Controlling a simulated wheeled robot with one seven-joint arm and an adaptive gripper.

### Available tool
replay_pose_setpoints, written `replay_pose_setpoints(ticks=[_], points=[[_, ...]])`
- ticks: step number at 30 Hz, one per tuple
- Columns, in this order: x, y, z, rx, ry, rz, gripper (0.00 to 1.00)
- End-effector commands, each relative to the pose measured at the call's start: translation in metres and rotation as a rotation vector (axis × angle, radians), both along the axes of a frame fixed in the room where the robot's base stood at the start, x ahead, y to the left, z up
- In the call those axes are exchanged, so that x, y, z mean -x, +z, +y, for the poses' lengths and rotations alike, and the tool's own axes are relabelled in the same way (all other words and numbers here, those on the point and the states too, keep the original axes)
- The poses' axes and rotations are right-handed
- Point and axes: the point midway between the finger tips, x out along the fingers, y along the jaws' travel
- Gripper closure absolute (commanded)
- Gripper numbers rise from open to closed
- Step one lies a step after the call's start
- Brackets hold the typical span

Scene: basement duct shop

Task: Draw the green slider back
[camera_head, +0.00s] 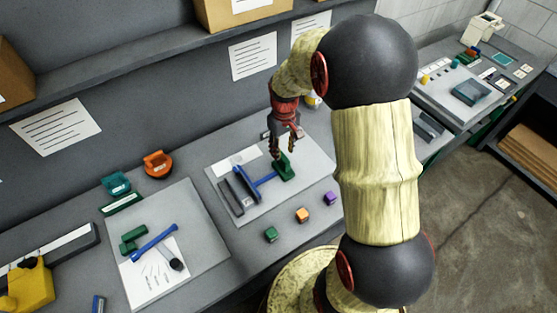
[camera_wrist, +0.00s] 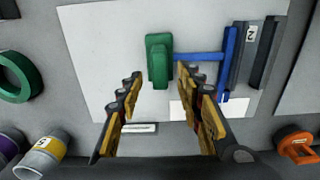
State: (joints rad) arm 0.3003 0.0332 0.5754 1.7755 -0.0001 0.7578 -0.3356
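The green slider (camera_head: 286,168) is an upright green block on a green base, on a light grey board (camera_head: 240,211). In the wrist view the green slider (camera_wrist: 159,60) lies just beyond my fingertips, in line with the gap between them. A blue bar (camera_head: 264,181) runs from it to a blue crosspiece, beside dark grey strips. The bar also shows in the wrist view (camera_wrist: 198,56). My gripper (camera_head: 284,148) points down above the slider. In the wrist view my gripper (camera_wrist: 159,80) is open, with nothing between its fingers. Whether a finger touches the slider cannot be told.
Green (camera_head: 271,234), orange (camera_head: 302,215) and purple (camera_head: 330,198) cubes lie along the bench front. Another board (camera_head: 205,250) with a blue hammer-like tool is at left. An orange item (camera_head: 158,164) and a teal one (camera_head: 116,184) stand behind it. A shelf overhangs the back.

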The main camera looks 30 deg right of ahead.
Motion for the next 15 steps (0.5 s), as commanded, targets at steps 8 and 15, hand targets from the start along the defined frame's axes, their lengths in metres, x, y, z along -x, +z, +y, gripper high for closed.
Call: replay_pose_setpoints(ticks=[8, 15], points=[[0.001, -0.043, 0.000, -0.001, -0.001, 0.001, 0.64], [0.000, -0.056, 0.000, 0.000, -0.001, 0.000, 0.64]])
